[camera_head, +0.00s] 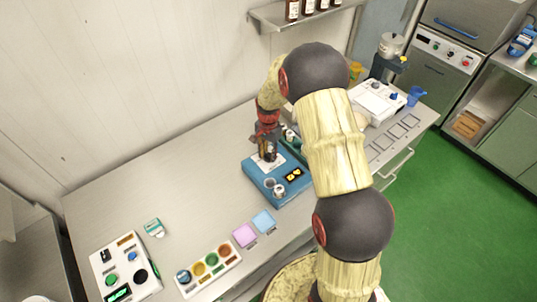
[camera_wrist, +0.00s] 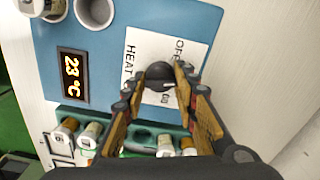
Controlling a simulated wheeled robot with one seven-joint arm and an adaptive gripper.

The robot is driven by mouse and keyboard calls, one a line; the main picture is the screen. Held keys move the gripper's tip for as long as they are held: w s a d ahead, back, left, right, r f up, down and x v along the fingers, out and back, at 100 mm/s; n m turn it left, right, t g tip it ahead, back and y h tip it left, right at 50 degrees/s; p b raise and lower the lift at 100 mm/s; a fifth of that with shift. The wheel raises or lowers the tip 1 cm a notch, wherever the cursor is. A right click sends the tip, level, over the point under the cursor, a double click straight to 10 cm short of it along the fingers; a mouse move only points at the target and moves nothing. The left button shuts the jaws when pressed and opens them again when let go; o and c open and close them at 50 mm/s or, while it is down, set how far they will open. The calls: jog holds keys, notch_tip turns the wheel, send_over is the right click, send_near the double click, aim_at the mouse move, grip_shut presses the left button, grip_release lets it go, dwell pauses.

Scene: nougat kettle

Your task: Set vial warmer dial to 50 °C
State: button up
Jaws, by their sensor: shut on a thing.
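The vial warmer (camera_head: 252,170) is a blue box on the steel bench. It fills the upper part of the wrist view (camera_wrist: 100,52). Its orange display (camera_wrist: 73,76) reads 23 °C. Its black dial (camera_wrist: 158,71) sits on a white plate (camera_wrist: 141,50) marked OFF and HEAT; the knob's pointer cannot be made out. My gripper (camera_wrist: 161,80) is shut on the dial, with a finger on each side of it. In the head view my gripper (camera_head: 267,153) is over the back of the warmer and the dial is hidden. Vials (camera_head: 279,190) stand in the warmer's front wells.
A green rack (camera_wrist: 145,134) with vials stands close beside the warmer. A white device (camera_head: 125,268), a tray of coloured cups (camera_head: 208,265), and pink (camera_head: 244,236) and blue (camera_head: 264,222) squares lie at the front left. A wall shelf (camera_head: 275,20) holds bottles. The bench's left back is clear.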

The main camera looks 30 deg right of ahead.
aim_at(268, 154)
jog(key=m, duration=0.3)
jog(key=shift+m, duration=0.3)
jog(key=shift+w+m+b, duration=0.1)
jog(key=shift+m+b, duration=0.25)
jog(key=shift+m, duration=1.45)
jog(key=shift+r, duration=0.1)
jog(key=o, duration=1.2)
notch_tip(268, 154, up, 12)
jog(key=shift+f, duration=0.1)
